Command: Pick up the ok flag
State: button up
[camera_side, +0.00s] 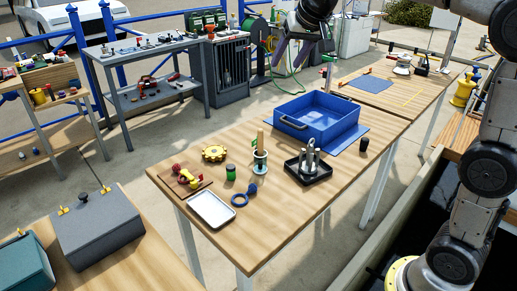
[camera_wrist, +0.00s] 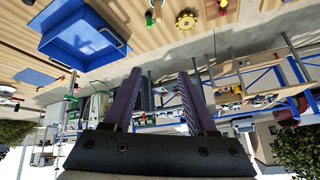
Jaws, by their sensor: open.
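A small green flag (camera_side: 254,146) on a wooden stick stands upright in a pale round holder (camera_side: 260,163) on the middle wooden table in the side view. I take it for the ok flag; any lettering is too small to read. My gripper (camera_side: 290,62) is open and empty, high above and behind the table's far edge, well apart from the flag. In the wrist view my gripper (camera_wrist: 159,74) shows its two purple fingers spread with nothing between them. The flag's holder seems to show at the wrist view's top edge, but the flag is not clear there.
A blue tub (camera_side: 318,118) stands behind the flag to its right. A black tray (camera_side: 308,170) with metal posts is to the right. A yellow gear (camera_side: 214,153), green can (camera_side: 230,173), blue ring (camera_side: 240,199) and white tray (camera_side: 211,209) lie to the left and front.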

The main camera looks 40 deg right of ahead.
jog(key=w+d+f+m+g, duration=0.1)
jog(key=w+d+f, duration=0.2)
jog(key=w+f, duration=0.35)
jog(key=w+d+f+g, duration=0.1)
jog(key=w+d+f, duration=0.1)
jog(key=w+f, duration=0.5)
jog(key=shift+g+h, duration=0.3)
jog(key=shift+g, duration=0.3)
jog(key=shift+x, duration=11.65)
grip_shut()
